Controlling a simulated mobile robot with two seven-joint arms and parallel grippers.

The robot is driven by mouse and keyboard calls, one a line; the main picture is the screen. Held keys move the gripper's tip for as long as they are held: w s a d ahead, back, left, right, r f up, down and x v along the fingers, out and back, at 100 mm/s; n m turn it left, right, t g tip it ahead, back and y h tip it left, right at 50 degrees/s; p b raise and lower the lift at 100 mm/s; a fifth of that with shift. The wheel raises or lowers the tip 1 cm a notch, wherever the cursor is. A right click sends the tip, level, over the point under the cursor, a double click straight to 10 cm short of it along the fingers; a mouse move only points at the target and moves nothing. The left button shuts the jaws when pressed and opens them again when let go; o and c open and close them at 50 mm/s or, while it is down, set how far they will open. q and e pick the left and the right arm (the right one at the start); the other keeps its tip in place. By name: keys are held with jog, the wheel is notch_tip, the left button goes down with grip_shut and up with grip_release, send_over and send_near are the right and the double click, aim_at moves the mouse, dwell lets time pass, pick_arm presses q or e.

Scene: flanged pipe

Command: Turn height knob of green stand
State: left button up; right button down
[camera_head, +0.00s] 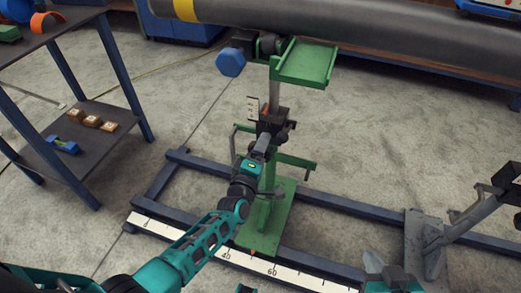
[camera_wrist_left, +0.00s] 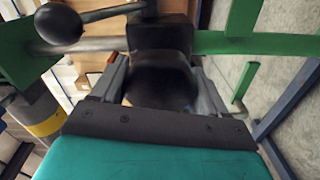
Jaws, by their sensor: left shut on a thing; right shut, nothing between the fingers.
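My left gripper (camera_head: 263,143) reaches up to this block from the front. In the left wrist view the two grey fingers stand either side of the round black knob (camera_wrist_left: 160,82) and are shut on it. The fingertips are partly hidden. My right gripper (camera_head: 393,277) shows only in part at the bottom edge, shut and empty, apart from the stand.
The large grey pipe (camera_head: 370,35) runs across the top. A blue hexagonal knob (camera_head: 230,63) sticks out left of the stand's head. A white scale (camera_head: 290,275) lies along the blue frame (camera_head: 340,205). A grey stand (camera_head: 440,240) is at right. A shelf rack (camera_head: 90,115) stands at left.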

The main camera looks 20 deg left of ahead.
pick_arm(q)
jog(key=o, duration=1)
jog(key=shift+o, duration=0.2)
jog(key=shift+s, duration=0.1)
jog(key=s+p, duration=0.3)
jog(key=s, duration=0.9)
jog(key=shift+s+a, duration=0.2)
jog(key=shift+s, duration=0.2)
